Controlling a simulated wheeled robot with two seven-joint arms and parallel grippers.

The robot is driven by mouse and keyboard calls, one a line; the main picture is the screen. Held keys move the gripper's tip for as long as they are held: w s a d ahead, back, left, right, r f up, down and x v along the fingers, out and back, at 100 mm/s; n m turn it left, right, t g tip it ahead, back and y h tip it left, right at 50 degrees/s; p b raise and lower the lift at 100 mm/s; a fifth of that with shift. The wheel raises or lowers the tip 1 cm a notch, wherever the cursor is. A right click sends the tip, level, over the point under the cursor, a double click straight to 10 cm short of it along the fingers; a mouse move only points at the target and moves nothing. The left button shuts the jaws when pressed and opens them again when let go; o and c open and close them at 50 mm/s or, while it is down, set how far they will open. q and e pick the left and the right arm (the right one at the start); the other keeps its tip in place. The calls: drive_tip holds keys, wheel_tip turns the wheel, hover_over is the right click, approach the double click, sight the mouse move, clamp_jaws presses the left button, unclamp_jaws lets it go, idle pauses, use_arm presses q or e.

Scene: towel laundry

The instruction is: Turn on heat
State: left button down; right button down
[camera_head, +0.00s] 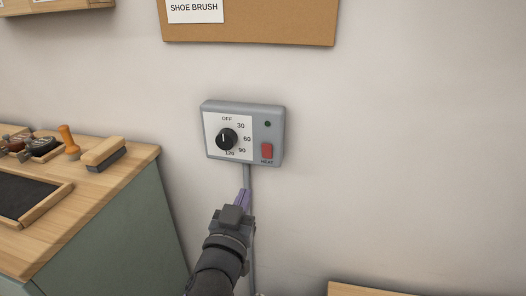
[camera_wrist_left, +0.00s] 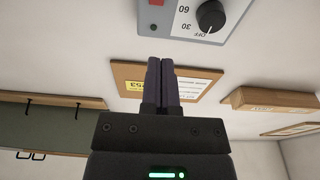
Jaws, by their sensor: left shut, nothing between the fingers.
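A grey control box (camera_head: 243,105) is fixed to the wall in the head view. It has a black dial (camera_head: 227,139) with marks OFF, 30, 60, 90 and 120, a red switch (camera_head: 266,151) labelled HEAT, and a small dark green light (camera_head: 267,124). The box (camera_wrist_left: 216,33) also shows upside down at the top of the left wrist view, with its dial (camera_wrist_left: 211,16) and part of the red switch (camera_wrist_left: 156,2). My left gripper (camera_head: 244,193) is shut and empty, just below the box and apart from the switch. My right gripper is not seen.
A wooden-topped green cabinet (camera_head: 150,157) stands at the left, with a brush (camera_head: 105,153), several small items and a dark framed tray (camera_head: 62,190). A cork board (camera_head: 250,25) hangs above the box. A wooden edge (camera_head: 360,289) shows at bottom right. The wall right of the box is clear.

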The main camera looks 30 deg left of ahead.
sight(264, 145)
use_arm(q)
drive_tip(key=b+x, duration=0.2)
drive_tip(key=x, duration=1)
drive_tip(key=shift+w+f+b, duration=0.15)
drive_tip(key=shift+w+b, duration=0.15)
drive_tip(key=shift+b, duration=0.1)
drive_tip(key=shift+w+a, duration=0.15)
drive_tip(key=shift+w, duration=0.4)
drive_tip(key=shift+r, duration=0.2)
